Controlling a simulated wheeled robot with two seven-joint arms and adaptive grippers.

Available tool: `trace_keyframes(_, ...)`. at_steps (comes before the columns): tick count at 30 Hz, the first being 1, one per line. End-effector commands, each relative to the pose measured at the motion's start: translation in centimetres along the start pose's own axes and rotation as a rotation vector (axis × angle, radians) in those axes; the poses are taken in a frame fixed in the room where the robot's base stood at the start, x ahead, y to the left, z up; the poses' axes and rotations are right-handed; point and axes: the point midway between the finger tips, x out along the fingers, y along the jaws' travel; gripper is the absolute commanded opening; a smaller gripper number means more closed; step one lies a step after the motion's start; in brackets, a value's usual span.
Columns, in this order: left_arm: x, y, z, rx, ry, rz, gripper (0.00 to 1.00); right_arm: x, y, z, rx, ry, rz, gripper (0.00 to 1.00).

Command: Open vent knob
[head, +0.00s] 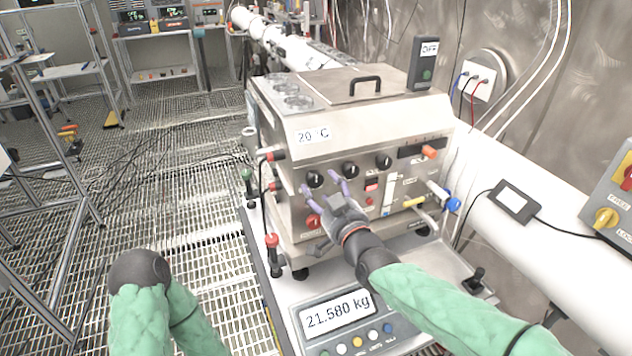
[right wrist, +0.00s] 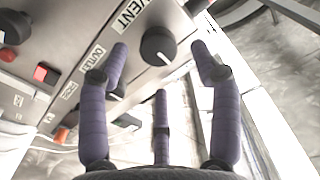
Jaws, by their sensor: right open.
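The vent knob (right wrist: 158,45) is a round black knob with a white pointer line, beside the VENT label (right wrist: 130,14) in the right wrist view. In the head view it appears to be the leftmost black knob (head: 315,179) on the front of the steel machine (head: 300,150). My right gripper (head: 321,187) is open in front of it. In the right wrist view, two purple fingers of the gripper (right wrist: 158,60) stand on either side of the knob and a third is below. No clear contact shows. My left gripper is out of view.
A scale display (head: 338,313) is below the machine. A white pipe (head: 540,225) runs along the wall at right.

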Motion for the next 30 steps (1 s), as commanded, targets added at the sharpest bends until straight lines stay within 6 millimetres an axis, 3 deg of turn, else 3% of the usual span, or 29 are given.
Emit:
trace_keyframes(10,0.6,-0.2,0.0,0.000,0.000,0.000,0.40,3.8,0.0,0.1,0.001,-0.001,0.000,0.64)
trace_keyframes(23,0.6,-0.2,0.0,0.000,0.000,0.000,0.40,4.4,0.0,0.0,0.001,0.000,0.000,0.64)
trace_keyframes(29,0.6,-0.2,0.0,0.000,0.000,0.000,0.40,4.4,0.0,0.0,0.001,0.001,0.000,0.13)
trace_keyframes(30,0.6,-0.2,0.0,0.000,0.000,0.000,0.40,4.4,0.0,-0.1,0.001,0.001,0.000,0.09)
